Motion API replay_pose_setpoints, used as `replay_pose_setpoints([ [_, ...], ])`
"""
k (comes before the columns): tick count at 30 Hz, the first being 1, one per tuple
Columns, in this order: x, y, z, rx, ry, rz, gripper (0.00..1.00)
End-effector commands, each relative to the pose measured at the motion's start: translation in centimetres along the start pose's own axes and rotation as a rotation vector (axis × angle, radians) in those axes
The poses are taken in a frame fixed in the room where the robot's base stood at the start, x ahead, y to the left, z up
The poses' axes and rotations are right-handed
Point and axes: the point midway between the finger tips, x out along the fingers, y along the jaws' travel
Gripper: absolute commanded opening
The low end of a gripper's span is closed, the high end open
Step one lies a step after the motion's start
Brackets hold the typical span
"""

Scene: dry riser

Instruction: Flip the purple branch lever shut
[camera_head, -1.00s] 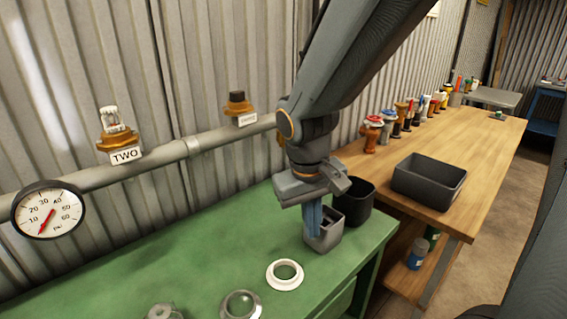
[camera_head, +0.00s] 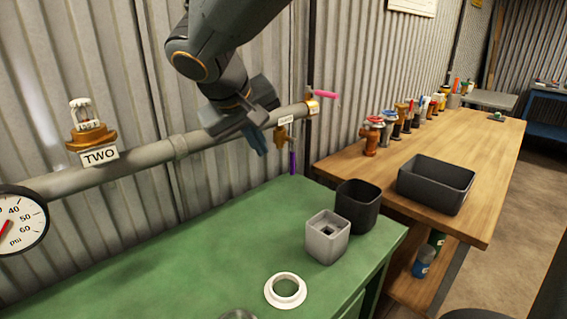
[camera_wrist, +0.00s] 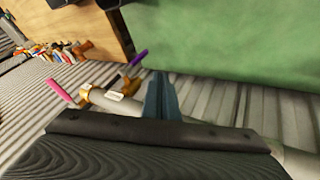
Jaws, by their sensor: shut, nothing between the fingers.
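The purple branch lever (camera_head: 293,161) hangs straight down from a brass valve (camera_head: 280,138) under the right part of the grey pipe. In the wrist view the purple lever (camera_wrist: 138,57) shows just to the left of the fingertips, apart from them. My gripper (camera_head: 258,143) is shut and empty. It is in front of the pipe, to the left of the purple lever and about level with the valve. In the wrist view its blue fingers (camera_wrist: 161,90) are pressed together. My gripper hides part of the pipe.
A pink lever (camera_head: 326,94) sticks out at the pipe's right end. The brass fitting labelled TWO (camera_head: 92,137) stands on the pipe at left. Below, the green bench (camera_head: 190,240) holds a grey square cup (camera_head: 327,252), a black bin (camera_head: 357,222) and a white ring (camera_head: 285,304).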

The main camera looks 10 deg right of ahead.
Motion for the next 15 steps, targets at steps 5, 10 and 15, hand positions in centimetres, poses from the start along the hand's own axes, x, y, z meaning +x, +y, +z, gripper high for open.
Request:
replay_pose_setpoints([
  [5,-0.1,-0.2,0.0,-0.003,0.001,-0.002,0.0],
  [10,0.3,-0.2,0.0,-0.002,-0.001,-0.001,0.0],
  [15,2.4,-0.1,0.1,-0.002,-0.004,0.0,0.0],
])
